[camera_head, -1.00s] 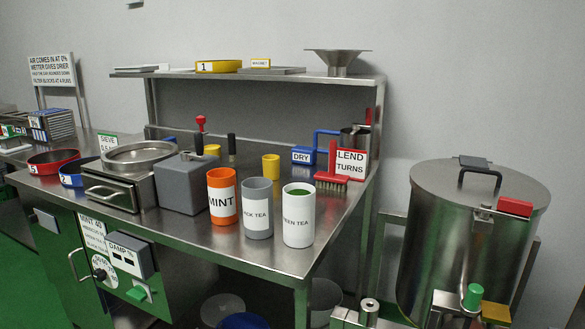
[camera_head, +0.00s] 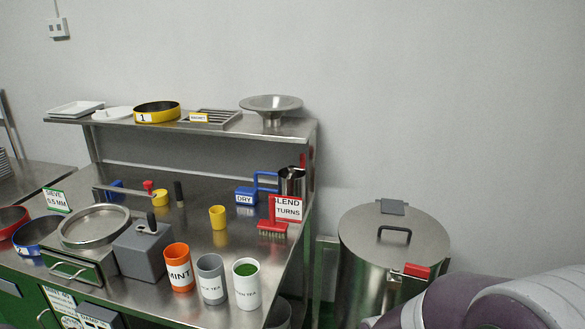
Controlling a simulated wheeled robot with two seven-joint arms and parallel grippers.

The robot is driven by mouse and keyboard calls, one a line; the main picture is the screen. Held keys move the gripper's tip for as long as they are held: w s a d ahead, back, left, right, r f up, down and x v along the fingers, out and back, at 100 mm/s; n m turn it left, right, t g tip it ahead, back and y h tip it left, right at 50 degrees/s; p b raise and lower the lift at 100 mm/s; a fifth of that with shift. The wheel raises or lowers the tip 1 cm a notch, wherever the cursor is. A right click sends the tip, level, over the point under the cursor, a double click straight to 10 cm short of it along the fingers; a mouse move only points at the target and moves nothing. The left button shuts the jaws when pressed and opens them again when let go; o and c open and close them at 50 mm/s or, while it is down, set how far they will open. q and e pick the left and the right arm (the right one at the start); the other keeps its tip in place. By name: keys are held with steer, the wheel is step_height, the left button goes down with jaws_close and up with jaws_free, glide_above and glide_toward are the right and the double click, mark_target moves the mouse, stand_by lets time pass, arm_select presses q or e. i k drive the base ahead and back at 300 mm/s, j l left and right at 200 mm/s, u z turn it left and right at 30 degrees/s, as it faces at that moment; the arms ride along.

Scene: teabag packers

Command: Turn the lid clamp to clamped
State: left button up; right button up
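The lid clamp (camera_head: 416,271) is a red block at the front right rim of the large steel drum, with a thin metal piece beside it. The drum's round lid (camera_head: 395,223) is seated on top and has a dark arched handle (camera_head: 395,234) and a grey block at its back edge. Part of one of my arms enters at the lower right, in front of the drum's lower right side. Neither gripper shows, and nothing is seen touching the clamp.
The steel bench (camera_head: 190,218) left of the drum holds orange, grey and white canisters, a grey box (camera_head: 140,252), a red brush (camera_head: 272,228) and a sign. A shelf (camera_head: 190,128) above carries a sieve and a funnel. Bare wall lies behind the drum.

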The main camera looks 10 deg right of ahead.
mark_target(411, 272)
steer(key=z, duration=1.2)
